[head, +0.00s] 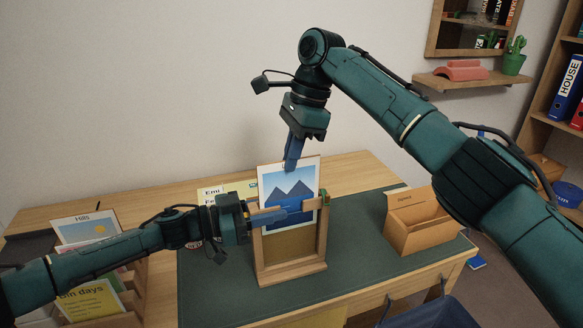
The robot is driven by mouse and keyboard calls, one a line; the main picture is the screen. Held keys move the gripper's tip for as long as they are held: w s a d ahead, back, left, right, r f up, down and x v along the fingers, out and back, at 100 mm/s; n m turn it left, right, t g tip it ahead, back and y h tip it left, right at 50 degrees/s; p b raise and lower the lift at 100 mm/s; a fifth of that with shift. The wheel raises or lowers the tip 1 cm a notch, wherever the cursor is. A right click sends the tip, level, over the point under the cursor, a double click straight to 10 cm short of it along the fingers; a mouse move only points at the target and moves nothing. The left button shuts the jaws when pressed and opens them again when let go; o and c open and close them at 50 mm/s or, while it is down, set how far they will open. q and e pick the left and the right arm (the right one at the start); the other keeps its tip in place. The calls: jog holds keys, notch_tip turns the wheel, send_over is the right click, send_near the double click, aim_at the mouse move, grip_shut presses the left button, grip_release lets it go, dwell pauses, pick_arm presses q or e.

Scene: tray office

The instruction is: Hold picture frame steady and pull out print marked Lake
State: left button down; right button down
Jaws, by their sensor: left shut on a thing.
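The picture frame (260,255) is wooden and stands upright on the desk mat. A print (273,182) with dark mountains and blue below stands in it, its upper part above the frame's side posts. No title is readable on it. My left gripper (285,215) comes in from the left and is shut on the frame, its fingers reaching across the front and hiding part of the print. My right gripper (291,162) points down from above at the print's top edge, its fingers overlapping the print. I cannot tell whether they are closed on it.
A rack at left holds prints, including one marked Hills (84,228). A cardboard box (415,236) stands on the right of the green mat (350,262). Papers (226,190) lie behind the frame. A wall shelf (470,81) is at upper right.

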pick_arm(q)
jog(key=c, duration=1)
grip_release()
jog(key=shift+o, duration=0.2)
